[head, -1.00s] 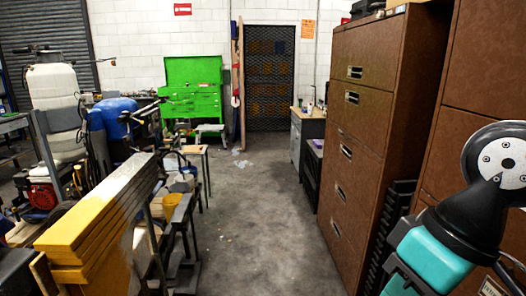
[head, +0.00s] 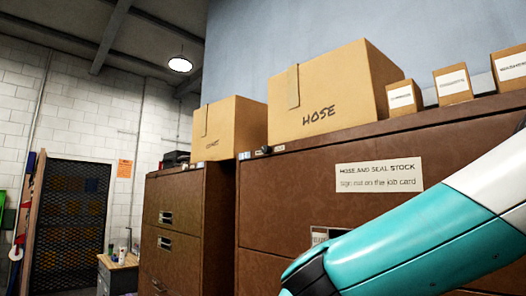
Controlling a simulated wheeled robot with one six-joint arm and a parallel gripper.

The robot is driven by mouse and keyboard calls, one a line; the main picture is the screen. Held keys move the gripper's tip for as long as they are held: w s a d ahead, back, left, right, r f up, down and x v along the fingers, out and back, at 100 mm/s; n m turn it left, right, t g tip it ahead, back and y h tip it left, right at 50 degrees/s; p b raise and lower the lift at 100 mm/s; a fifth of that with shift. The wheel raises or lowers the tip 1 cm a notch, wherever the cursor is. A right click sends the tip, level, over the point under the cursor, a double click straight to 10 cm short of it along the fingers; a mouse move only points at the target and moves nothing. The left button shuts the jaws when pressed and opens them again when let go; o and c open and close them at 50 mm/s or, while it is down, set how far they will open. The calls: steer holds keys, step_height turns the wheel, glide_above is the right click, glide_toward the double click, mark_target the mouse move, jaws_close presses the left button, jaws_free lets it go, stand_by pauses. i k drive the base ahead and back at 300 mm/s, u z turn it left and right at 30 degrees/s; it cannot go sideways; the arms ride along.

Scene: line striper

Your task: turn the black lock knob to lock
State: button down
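The black lock knob cannot be made out in the head view. A teal and white arm link of mine crosses the lower right of the picture and hides part of the near brown cabinet (head: 280,215). My gripper is outside the view, so its state does not show.
Brown drawer cabinets stand close on the right, with a farther one (head: 185,205) beyond. Cardboard boxes, one marked HOSE (head: 325,95), sit on top. A small bench (head: 118,272) and a dark mesh door (head: 72,220) are at the back left.

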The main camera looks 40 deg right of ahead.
mark_target(265, 149)
steer(key=u, duration=0.7)
steer(key=i, duration=1.35)
steer(key=z, duration=0.6)
